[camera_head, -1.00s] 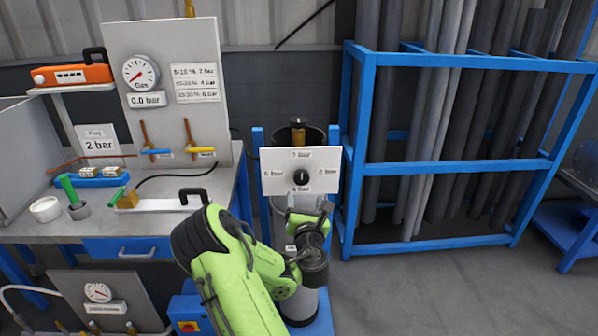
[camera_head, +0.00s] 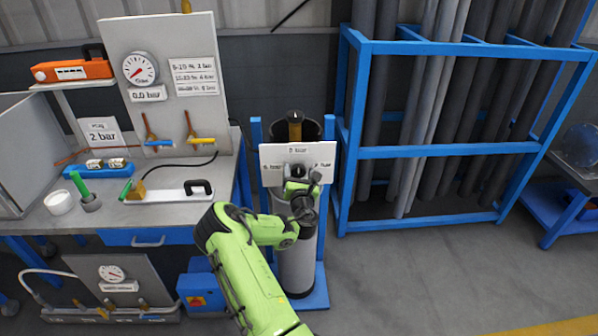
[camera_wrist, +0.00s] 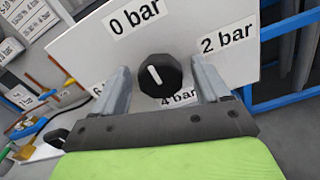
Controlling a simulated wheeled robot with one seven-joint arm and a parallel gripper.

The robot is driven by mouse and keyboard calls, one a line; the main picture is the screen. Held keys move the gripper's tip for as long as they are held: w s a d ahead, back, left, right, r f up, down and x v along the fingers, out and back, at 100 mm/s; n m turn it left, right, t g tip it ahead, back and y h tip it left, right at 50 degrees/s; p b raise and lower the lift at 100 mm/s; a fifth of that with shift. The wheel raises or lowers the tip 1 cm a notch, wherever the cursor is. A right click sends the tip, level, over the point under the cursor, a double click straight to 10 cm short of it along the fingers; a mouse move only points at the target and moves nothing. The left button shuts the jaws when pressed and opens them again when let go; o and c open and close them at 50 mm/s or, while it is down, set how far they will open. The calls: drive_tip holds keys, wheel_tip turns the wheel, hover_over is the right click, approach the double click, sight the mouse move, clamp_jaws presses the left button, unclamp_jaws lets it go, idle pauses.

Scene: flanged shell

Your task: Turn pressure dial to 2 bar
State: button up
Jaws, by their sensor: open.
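The pressure dial is a black faceted knob (camera_wrist: 160,76) with a white pointer line, on a white plate (camera_wrist: 90,40). Its pointer is turned toward the "0 bar" label (camera_wrist: 135,15). The "2 bar" label (camera_wrist: 227,39) is to the right, "4 bar" (camera_wrist: 178,98) below, and the left label is mostly hidden by a finger. My gripper (camera_wrist: 161,68) is open, with one finger on each side of the knob in the wrist view. I cannot tell whether the fingertips reach around it; no contact shows. In the head view my gripper (camera_head: 301,190) covers the plate's lower part.
The plate stands before a grey cylinder (camera_head: 297,265) in a blue frame. A workbench (camera_head: 150,218) on the left holds a panel with a gauge (camera_head: 139,68) above a "0.0 bar" display. A blue rack (camera_head: 440,150) of pipes stands at right. Open floor lies in front of the rack.

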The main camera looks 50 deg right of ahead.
drive_tip(key=c, duration=1)
drive_tip(key=shift+c, duration=0.2)
drive_tip(key=shift+m, duration=0.4)
drive_tip(key=m, duration=0.3)
drive_tip(key=shift+s+r+m+b, duration=0.1)
drive_tip(key=shift+m+b, duration=0.25)
drive_tip(key=shift+m, duration=0.05)
drive_tip(key=m, duration=0.4)
drive_tip(key=shift+d+m+b, duration=0.1)
drive_tip(key=shift+m+b, duration=0.2)
drive_tip(key=shift+b, duration=0.1)
drive_tip(key=m+b, duration=0.1)
drive_tip(key=m, duration=0.3)
drive_tip(key=shift+m+b, duration=0.35)
drive_tip(key=shift+m, duration=1.85)
